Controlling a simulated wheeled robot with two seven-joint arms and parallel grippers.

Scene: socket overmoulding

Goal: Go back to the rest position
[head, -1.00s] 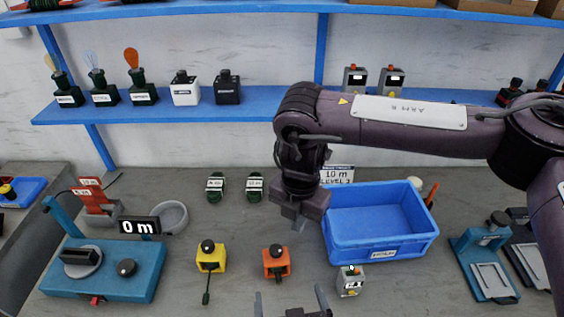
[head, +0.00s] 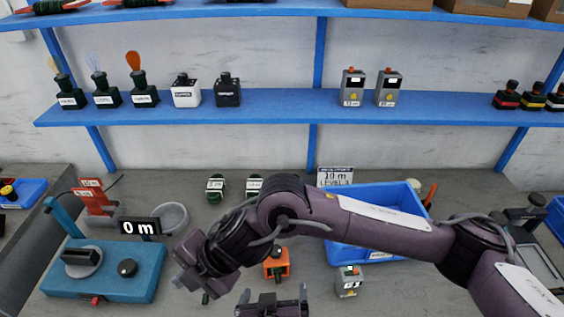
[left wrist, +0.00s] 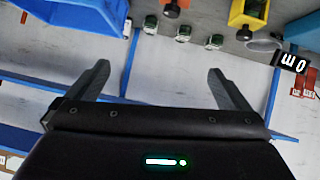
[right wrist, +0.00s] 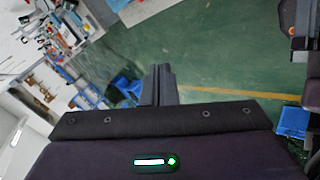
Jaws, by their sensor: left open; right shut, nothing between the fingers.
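My right arm reaches in from the right, across the blue bin. Its gripper (head: 184,277) hangs over the left-middle of the bench, shut and empty. The right wrist view shows its fingers together (right wrist: 160,84) with green floor beyond. My left gripper (head: 272,303) is at the bottom edge of the head view, open and empty. The left wrist view shows its fingers wide apart (left wrist: 160,85). The orange device (head: 277,263) stands just beyond it. The yellow device (left wrist: 248,12) shows in the left wrist view and is mostly hidden behind my right arm in the head view.
A teal machine (head: 105,271) with a "0 m" display (head: 140,228) stands at left. The blue bin (head: 345,257) is partly behind my right arm. A grey device (head: 349,282) stands before it. Green coils (head: 215,189) lie at the back, below the blue shelf (head: 270,104).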

